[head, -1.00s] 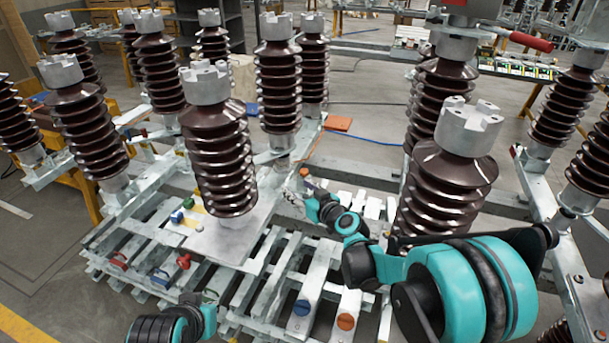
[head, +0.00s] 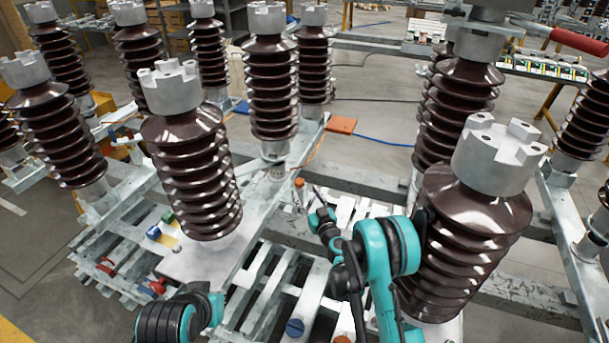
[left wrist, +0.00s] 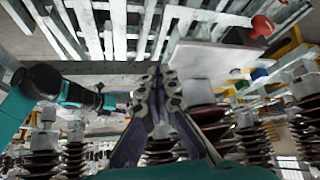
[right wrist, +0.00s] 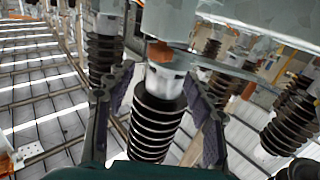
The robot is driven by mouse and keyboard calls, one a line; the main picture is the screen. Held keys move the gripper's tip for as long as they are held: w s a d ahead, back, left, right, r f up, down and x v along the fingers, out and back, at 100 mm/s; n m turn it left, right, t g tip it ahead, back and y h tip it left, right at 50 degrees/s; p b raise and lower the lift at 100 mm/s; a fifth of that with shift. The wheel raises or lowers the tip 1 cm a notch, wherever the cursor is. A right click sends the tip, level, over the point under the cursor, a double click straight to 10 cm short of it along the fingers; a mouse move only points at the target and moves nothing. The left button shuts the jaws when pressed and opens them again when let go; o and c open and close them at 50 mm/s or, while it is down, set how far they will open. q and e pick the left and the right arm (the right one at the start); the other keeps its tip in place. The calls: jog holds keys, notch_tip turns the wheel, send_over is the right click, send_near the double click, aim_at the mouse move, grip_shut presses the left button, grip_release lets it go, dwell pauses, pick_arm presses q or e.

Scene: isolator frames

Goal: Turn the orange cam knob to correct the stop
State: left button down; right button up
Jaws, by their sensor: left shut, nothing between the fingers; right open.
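A small orange knob (head: 299,183) sits on the grey frame near the foot of the middle insulator column. It also shows in the right wrist view (right wrist: 160,52), just beyond and between the finger tips. My right gripper (head: 308,198) is open beside the knob; its fingers (right wrist: 157,80) are spread with nothing clearly held between them. Whether a finger touches the knob cannot be told. My left gripper (left wrist: 160,78) is shut and empty, above the slatted frame; in the head view only my left arm's end shows clearly, at lower left.
A brown ribbed insulator (head: 470,235) stands close right of my right arm; another (head: 195,165) stands to the left. A blue round knob (head: 295,327) and another orange knob (head: 343,339) lie low in front. An orange plate (head: 341,125) is on the floor behind.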

aim_at(302, 184)
jog(key=shift+w+f, duration=0.15)
jog(key=shift+w, duration=0.25)
jog(key=b+x, duration=0.2)
jog(key=x, duration=0.4)
jog(key=shift+w+a, duration=0.2)
jog(key=shift+w, duration=0.4)
jog(key=c, duration=1.2)
